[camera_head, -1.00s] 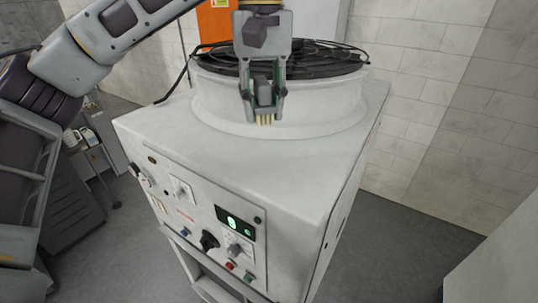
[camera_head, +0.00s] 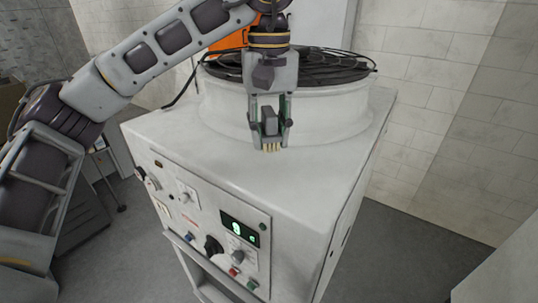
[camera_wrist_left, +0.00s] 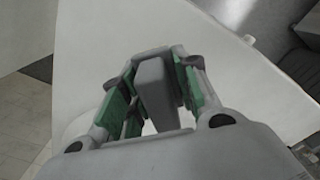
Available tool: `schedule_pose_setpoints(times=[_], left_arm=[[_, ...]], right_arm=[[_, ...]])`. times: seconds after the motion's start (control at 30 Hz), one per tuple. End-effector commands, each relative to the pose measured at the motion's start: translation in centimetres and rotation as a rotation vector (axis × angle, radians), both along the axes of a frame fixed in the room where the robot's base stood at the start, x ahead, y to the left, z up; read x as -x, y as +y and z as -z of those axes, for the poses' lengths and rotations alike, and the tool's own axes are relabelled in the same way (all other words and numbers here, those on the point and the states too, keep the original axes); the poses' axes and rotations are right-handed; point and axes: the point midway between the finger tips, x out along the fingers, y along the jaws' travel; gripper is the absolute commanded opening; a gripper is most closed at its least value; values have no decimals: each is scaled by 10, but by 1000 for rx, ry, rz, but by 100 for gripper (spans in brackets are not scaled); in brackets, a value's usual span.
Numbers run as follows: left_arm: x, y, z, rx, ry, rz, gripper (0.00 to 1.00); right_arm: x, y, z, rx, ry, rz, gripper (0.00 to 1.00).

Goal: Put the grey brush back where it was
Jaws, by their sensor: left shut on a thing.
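The grey brush (camera_head: 270,122) has a dark grey block handle and pale bristles that point down. My left gripper (camera_head: 270,128) is shut on the brush, with a finger on each side of the handle. The bristle tips are close to the top of the white washer cabinet (camera_head: 330,160); I cannot tell whether they touch it. In the left wrist view the brush handle (camera_wrist_left: 154,88) stands between the green finger pads, and the bristles are hidden. My right gripper is not in view.
A round white drum (camera_head: 335,110) with a black wire grille (camera_head: 335,65) rises behind the gripper. The cabinet front has a control panel (camera_head: 240,232) with knobs and a lit display. The cabinet top in front of the drum is clear. A black cable (camera_head: 183,88) runs at the left.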

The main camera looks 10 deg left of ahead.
Motion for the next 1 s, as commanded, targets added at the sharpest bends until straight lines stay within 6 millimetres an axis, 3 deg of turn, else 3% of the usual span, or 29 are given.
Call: schedule_pose_setpoints(times=[0.2, 0.73, 1.0], left_arm=[[0, 0, 14, 1, 0, 0, 12], [0, 0, 19, 0, 1, 1, 12], [1, 0, 38, 0, 3, 1, 12]], right_arm=[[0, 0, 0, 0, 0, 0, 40], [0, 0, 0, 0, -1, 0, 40], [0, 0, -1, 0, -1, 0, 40]])
